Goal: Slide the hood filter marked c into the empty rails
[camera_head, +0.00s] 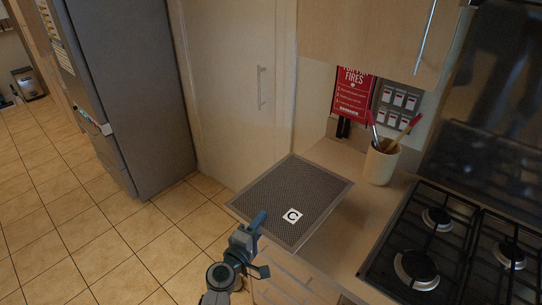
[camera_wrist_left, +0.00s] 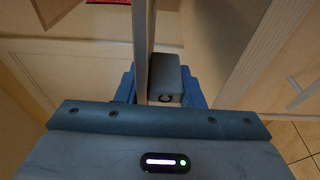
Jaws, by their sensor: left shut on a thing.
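The hood filter marked c (camera_head: 275,190) is a flat grey mesh panel with a thin metal frame and a white label with a black C. It lies roughly level over the counter's left end, partly beyond its edge; I cannot tell if it touches the counter. My left gripper (camera_head: 257,224) is shut on its near edge. In the left wrist view the filter (camera_wrist_left: 140,45) shows edge-on as a thin strip between the fingers of the left gripper (camera_wrist_left: 150,88). The empty rails and my right gripper are not in view.
A gas hob (camera_head: 430,250) is on the right of the counter (camera_head: 345,240). A utensil crock (camera_head: 380,165) stands just behind the filter's right corner. A wall cabinet (camera_head: 365,30) hangs above. A grey fridge (camera_head: 125,90) stands left, with open tiled floor (camera_head: 90,225) before it.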

